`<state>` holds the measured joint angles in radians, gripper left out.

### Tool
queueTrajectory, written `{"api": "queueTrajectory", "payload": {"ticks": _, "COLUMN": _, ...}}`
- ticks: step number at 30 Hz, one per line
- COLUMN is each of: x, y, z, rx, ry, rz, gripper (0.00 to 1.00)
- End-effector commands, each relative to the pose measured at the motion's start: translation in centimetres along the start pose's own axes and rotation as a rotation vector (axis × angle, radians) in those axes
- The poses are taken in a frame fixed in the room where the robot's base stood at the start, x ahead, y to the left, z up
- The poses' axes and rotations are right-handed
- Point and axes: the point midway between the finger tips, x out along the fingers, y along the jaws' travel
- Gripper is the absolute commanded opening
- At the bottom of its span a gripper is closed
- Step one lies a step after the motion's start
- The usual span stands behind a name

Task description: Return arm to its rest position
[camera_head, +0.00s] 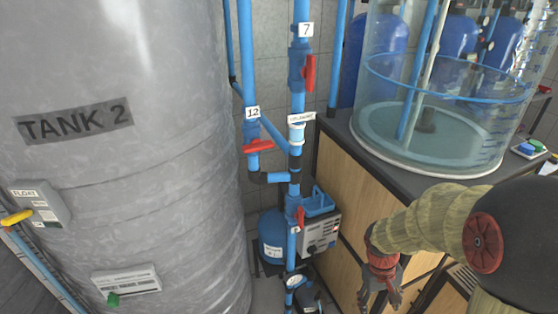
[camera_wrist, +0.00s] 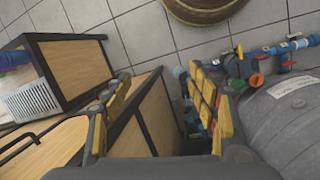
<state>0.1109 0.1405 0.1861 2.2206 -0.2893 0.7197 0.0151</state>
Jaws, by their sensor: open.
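My arm reaches in from the right in the head view, with its wrist wrapped in a tan ribbed sleeve. My gripper (camera_head: 380,296) hangs downward at the bottom right, in front of the wooden cabinet (camera_head: 345,205). In the wrist view my gripper (camera_wrist: 160,105) shows two yellow-padded fingers spread apart. The fingers are open with nothing held between them. The wooden cabinet edge and the floor gap beside it show beyond the fingers.
A large grey tank (camera_head: 120,190) marked TANK 2 fills the left. Blue pipes with red valve handles (camera_head: 258,146) run down the middle. A clear cylindrical tank (camera_head: 430,110) stands on the dark counter. A blue pump (camera_head: 272,238) sits low behind the pipes.

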Motion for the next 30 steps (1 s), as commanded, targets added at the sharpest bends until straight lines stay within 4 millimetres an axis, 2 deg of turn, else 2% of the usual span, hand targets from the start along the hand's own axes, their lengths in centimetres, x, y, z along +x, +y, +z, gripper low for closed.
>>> {"api": "queueTrajectory", "payload": {"ticks": 1, "x": -2.4, "y": -0.4, "z": 1.0, "rx": 0.022, "ry": 0.021, "rz": -0.010, "gripper": 0.59}}
{"api": "queueTrajectory", "payload": {"ticks": 3, "x": -5.0, "y": -1.0, "z": 2.4, "rx": 0.050, "ry": 0.043, "rz": -0.028, "gripper": 0.59}}
{"api": "queueTrajectory", "payload": {"ticks": 12, "x": -14.4, "y": -4.0, "z": 8.1, "rx": 0.135, "ry": 0.186, "rz": -0.112, "gripper": 0.59}}
{"api": "queueTrajectory", "payload": {"ticks": 18, "x": -20.0, "y": -5.4, "z": 10.8, "rx": 0.160, "ry": 0.344, "rz": -0.150, "gripper": 0.59}}
{"api": "queueTrajectory", "payload": {"ticks": 24, "x": -25.1, "y": -5.6, "z": 12.8, "rx": 0.157, "ry": 0.516, "rz": -0.147, "gripper": 0.59}}
{"api": "queueTrajectory", "payload": {"ticks": 27, "x": -27.2, "y": -5.5, "z": 13.3, "rx": 0.153, "ry": 0.580, "rz": -0.144, "gripper": 0.59}}
{"api": "queueTrajectory", "payload": {"ticks": 30, "x": -28.3, "y": -5.5, "z": 13.7, "rx": 0.150, "ry": 0.614, "rz": -0.142, "gripper": 0.59}}
